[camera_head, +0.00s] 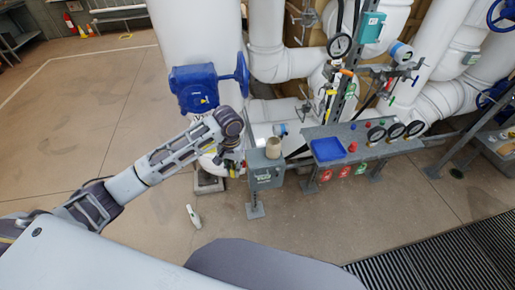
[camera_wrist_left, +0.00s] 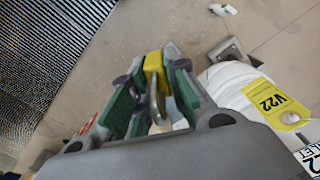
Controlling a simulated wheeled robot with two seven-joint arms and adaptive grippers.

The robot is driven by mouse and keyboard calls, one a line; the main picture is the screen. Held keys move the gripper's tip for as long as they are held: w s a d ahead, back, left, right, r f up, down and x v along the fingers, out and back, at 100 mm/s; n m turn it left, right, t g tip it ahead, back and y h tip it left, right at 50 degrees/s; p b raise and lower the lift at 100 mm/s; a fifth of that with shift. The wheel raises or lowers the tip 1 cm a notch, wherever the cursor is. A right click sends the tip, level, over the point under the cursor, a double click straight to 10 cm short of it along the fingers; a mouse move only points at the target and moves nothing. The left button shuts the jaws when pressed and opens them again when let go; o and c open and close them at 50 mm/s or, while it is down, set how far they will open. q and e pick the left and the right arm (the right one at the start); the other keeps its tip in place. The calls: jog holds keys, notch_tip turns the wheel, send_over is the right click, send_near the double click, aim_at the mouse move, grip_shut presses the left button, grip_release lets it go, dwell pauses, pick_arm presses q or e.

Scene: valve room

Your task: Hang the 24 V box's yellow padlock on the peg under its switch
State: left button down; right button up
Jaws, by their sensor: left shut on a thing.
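My left gripper (camera_head: 233,163) is beside the left side of a small grey box on a post (camera_head: 265,182), which I take for the 24 V box. In the left wrist view, the gripper (camera_wrist_left: 152,72) is shut on a yellow padlock (camera_wrist_left: 154,62), with its grey metal shackle showing between the green finger pads. The box's switch and peg are too small to make out. The box is not clearly seen in the wrist view. My right gripper is in neither view.
A grey bench (camera_head: 312,133) with a blue tray (camera_head: 327,150) and gauges stands to the right. A blue valve (camera_head: 196,88) is above the gripper. A white object (camera_head: 193,216) lies on open floor.

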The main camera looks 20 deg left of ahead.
pick_arm(q)
jog(key=s+a+f+n, duration=0.3)
jog(key=a+f, duration=0.9)
jog(key=a, duration=0.5)
jog(key=w+a+f+n, duration=0.2)
jog(key=w+a+f, duration=0.3)
jog(key=f, duration=0.2)
jog(key=shift+a, duration=0.4)
jog(key=shift+w, duration=0.1)
